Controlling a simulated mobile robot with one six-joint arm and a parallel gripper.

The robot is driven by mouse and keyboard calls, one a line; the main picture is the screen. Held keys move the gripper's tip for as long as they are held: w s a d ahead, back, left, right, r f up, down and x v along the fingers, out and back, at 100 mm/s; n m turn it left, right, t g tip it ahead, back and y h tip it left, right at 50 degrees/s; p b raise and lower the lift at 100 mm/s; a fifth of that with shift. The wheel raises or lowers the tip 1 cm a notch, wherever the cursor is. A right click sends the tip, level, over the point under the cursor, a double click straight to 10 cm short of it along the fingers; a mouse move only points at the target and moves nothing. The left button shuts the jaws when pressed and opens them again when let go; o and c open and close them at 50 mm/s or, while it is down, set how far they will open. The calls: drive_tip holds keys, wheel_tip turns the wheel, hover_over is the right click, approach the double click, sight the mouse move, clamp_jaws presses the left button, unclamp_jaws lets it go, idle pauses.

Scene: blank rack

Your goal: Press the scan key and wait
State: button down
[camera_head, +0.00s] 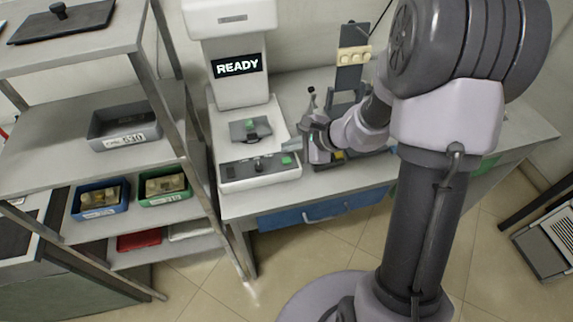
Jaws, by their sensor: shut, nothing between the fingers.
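The scanning machine (232,85) stands on the bench, with a lit display (237,66) reading READY. A green key (287,161) sits at the right end of its front panel (240,172), beside a black knob (258,165). My gripper (297,146) is shut and empty, just above and to the right of the green key. It looks apart from the key, though the exact gap is hard to tell.
A metal shelf rack at left holds a grey bin (124,132), a blue bin (98,202) and a green bin (165,190). A stand with cream pieces (354,54) is on the bench behind my arm. A blue drawer (310,211) is below the bench top.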

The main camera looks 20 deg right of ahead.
sight(290, 162)
drive_tip(key=shift+f+b, duration=0.7)
drive_tip(key=shift+f, duration=0.35)
idle(1.1)
drive_tip(key=shift+f+b, duration=0.4)
drive_tip(key=shift+b, duration=0.2)
drive_tip(key=shift+f+b, duration=0.5)
drive_tip(key=shift+b, duration=0.05)
idle(0.5)
drive_tip(key=shift+r, duration=0.1)
drive_tip(key=shift+r+p, duration=0.55)
drive_tip(key=shift+r, duration=0.25)
drive_tip(key=shift+r, duration=0.1)
wheel_tip(290, 162, up, 5)
drive_tip(key=p, duration=0.4)
